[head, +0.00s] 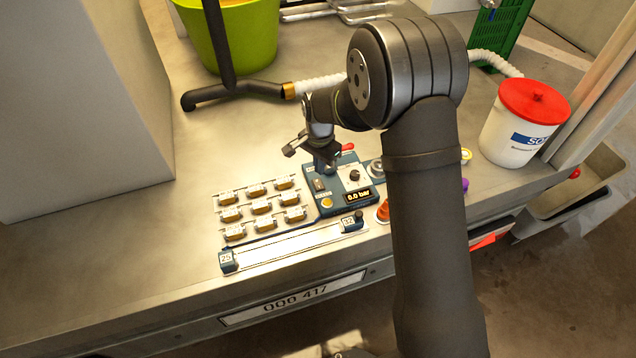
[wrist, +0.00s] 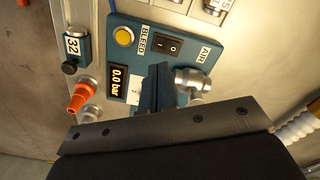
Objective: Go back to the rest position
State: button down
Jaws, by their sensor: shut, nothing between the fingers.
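My gripper (head: 325,167) is shut and empty, pointing down at the blue control panel (head: 331,207) in the head view. In the wrist view its dark fingers (wrist: 158,84) are over the panel (wrist: 138,52), beside a metal fitting (wrist: 192,82), and hide part of the panel. I cannot tell whether the fingertips touch it. The panel carries a yellow BLEED button (wrist: 123,36), a black rocker switch (wrist: 168,45) and a display (wrist: 118,82) reading 0.0 bar.
Several small labelled parts (head: 261,207) stand in rows left of the panel. A pale strip (head: 295,243) lies in front. An orange knob (wrist: 80,97) is near the panel. A green bucket (head: 245,40) stands behind, a red-lidded white tub (head: 520,128) right.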

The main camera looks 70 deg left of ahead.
aim_at(319, 187)
notch_tip(319, 187, down, 7)
jog(key=shift+f, duration=0.1)
dwell(0.5)
jog(key=shift+r, duration=4.65)
jog(key=w+d+r+m, duration=0.5)
jog(key=w+d+r, duration=0.6)
jog(key=w, duration=0.2)
